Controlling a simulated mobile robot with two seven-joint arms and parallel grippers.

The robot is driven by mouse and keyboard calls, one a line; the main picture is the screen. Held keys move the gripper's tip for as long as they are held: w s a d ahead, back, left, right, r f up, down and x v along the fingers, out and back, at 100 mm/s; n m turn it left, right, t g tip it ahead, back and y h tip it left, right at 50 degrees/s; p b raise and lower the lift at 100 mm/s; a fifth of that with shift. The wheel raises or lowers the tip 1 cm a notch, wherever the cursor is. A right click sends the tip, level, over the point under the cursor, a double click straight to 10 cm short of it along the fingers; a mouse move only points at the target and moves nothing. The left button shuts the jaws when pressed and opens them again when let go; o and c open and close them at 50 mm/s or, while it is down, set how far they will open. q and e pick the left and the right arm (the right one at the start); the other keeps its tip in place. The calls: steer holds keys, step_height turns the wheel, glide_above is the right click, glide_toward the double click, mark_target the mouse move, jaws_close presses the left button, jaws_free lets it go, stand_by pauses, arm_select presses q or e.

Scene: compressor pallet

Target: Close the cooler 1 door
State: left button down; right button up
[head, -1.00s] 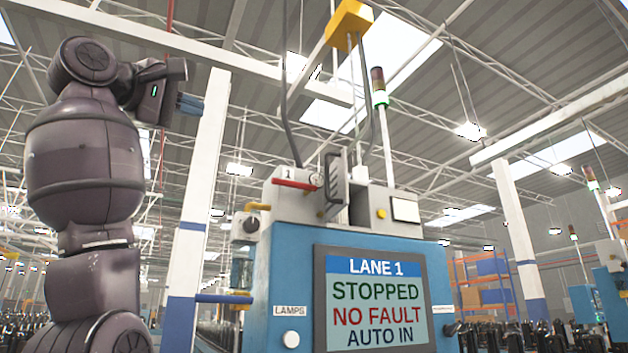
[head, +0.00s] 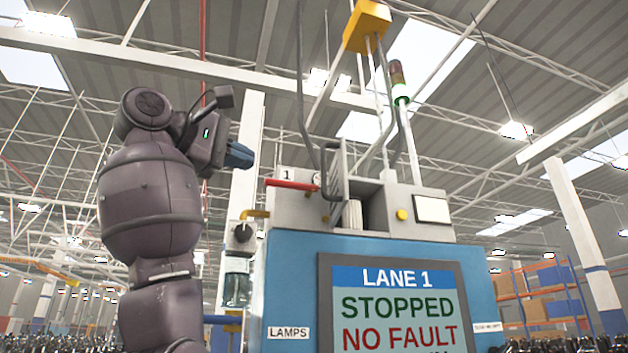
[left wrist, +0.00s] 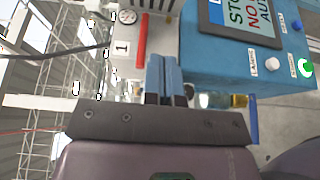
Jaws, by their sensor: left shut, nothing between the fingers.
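The cooler 1 box is the grey housing (head: 300,212) on top of the blue cabinet, with a "1" label and a red bar (head: 292,185) on its front. My right gripper is not in view.
The blue cabinet (head: 285,255) carries a screen (head: 395,305) reading LANE 1, STOPPED, NO FAULT. Pipes and a yellow box (head: 366,27) rise above the housing. A yellow-handled fitting (head: 255,214) and a glass bowl (head: 237,289) stick out on the cabinet's left. A white column stands behind my gripper.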

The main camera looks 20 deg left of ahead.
mark_target(338, 198)
arm_select(q)
steer(key=s+d+p+x, duration=0.1)
steer(key=d+p+x, duration=0.1)
steer(key=x, duration=1)
steer(key=shift+s+d+p, duration=0.2)
steer(key=shift+d+p, duration=0.05)
steer(key=shift+p, duration=0.45)
steer(key=shift+d+r, duration=0.1)
